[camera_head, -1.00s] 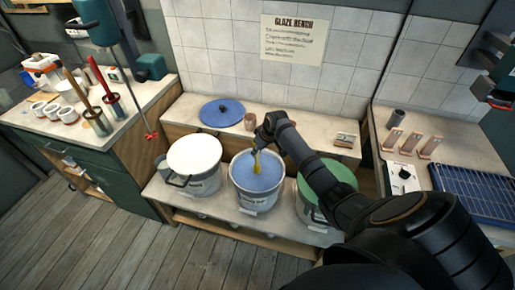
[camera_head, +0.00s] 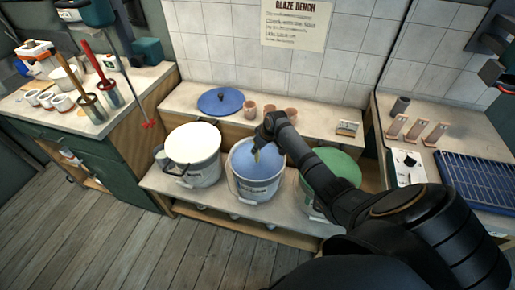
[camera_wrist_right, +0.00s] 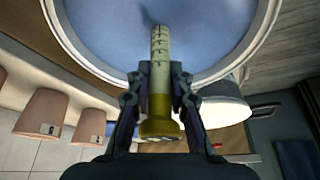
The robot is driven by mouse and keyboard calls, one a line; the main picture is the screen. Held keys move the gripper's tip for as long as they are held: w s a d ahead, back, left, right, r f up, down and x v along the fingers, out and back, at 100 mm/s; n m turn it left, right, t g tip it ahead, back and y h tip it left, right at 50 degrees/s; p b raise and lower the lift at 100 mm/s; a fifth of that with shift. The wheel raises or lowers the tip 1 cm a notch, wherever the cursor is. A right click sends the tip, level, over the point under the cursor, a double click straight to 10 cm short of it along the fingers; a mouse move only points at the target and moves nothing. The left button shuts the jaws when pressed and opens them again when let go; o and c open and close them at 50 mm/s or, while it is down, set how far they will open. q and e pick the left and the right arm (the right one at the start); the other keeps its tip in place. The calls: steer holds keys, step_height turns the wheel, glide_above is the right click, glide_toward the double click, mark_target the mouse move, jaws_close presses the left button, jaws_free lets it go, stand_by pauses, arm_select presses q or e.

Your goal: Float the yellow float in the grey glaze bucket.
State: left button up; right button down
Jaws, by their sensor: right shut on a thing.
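My right gripper (camera_head: 259,146) is over the middle bucket and shut on the yellow float (camera_wrist_right: 159,120). In the right wrist view the float has a thick yellow body and a pale stem with dark marks, and the fingers clasp it from both sides. The stem points toward the blue surface; I cannot tell if it touches. The middle pail, a pale grey bucket (camera_head: 255,188) holding smooth blue-grey liquid (camera_head: 245,161), stands open on the low bench; its label is too small to read. Its rim (camera_wrist_right: 75,45) curves around the stem. My left gripper is not in view.
A white-topped bucket (camera_head: 192,147) stands left of it and a green-topped one (camera_head: 337,166) right, partly behind my arm. On the shelf behind are a blue lid (camera_head: 220,101) and small clay cups (camera_head: 270,111). A blue rack (camera_head: 480,178) lies at far right.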

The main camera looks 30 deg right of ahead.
steer(key=c, duration=1.1)
jaws_free()
steer(key=shift+c, duration=0.2)
steer(key=v, duration=1.2)
